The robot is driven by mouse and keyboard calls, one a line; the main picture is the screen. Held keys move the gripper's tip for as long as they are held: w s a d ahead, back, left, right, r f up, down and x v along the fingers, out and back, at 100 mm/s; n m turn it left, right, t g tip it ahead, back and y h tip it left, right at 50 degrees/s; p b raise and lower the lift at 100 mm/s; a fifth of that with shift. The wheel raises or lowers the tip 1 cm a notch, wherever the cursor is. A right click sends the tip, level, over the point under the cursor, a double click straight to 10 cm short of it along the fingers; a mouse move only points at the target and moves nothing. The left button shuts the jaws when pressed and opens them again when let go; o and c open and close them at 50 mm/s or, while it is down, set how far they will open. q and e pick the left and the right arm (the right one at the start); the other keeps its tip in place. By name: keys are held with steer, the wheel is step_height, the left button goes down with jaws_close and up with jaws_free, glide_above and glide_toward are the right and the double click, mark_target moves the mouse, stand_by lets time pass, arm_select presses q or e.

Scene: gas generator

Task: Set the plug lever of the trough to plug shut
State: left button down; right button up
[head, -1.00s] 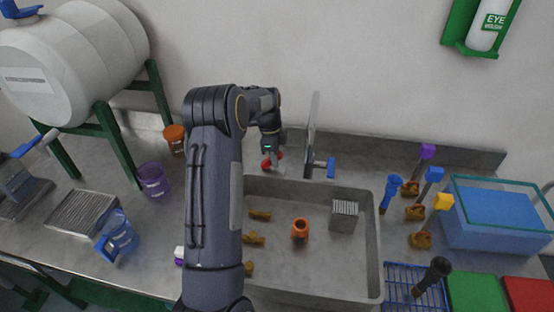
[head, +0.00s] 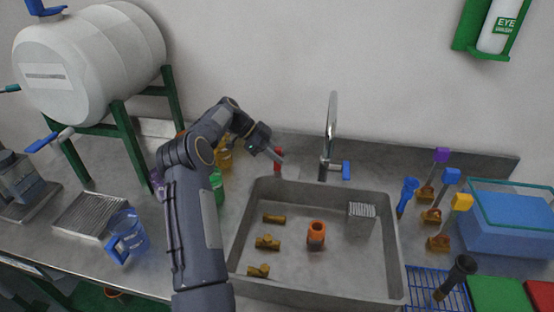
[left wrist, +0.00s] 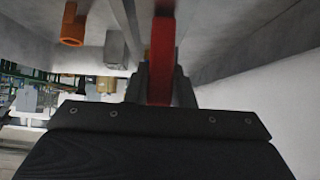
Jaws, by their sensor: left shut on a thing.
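The trough (head: 395,236) is a grey rectangular basin set in the steel counter. The red plug lever (head: 278,153) stands at its back left corner, behind the rim. My left gripper (head: 277,158) reaches it from the left and is shut on it. In the left wrist view the red lever (left wrist: 162,50) runs up between the two fingers (left wrist: 160,85). The lever's lower end and the plug are hidden. My right gripper is not in view.
A faucet (head: 328,140) with a blue handle rises right of the lever. Brass fittings and an orange part (head: 316,235) lie in the trough. Bottles stand close behind my left arm. A white tank (head: 95,65) on a green stand is at the left.

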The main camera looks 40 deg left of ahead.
arm_select(q)
steer(key=shift+a, duration=0.1)
stand_by(0.3)
steer(key=c, duration=1.2)
jaws_free()
steer(key=shift+s, duration=0.1)
steer(key=shift+c, duration=0.2)
steer(key=shift+a, duration=0.1)
steer(key=v, duration=0.7)
steer(key=shift+s+a+r, duration=0.15)
steer(key=shift+a, duration=0.15)
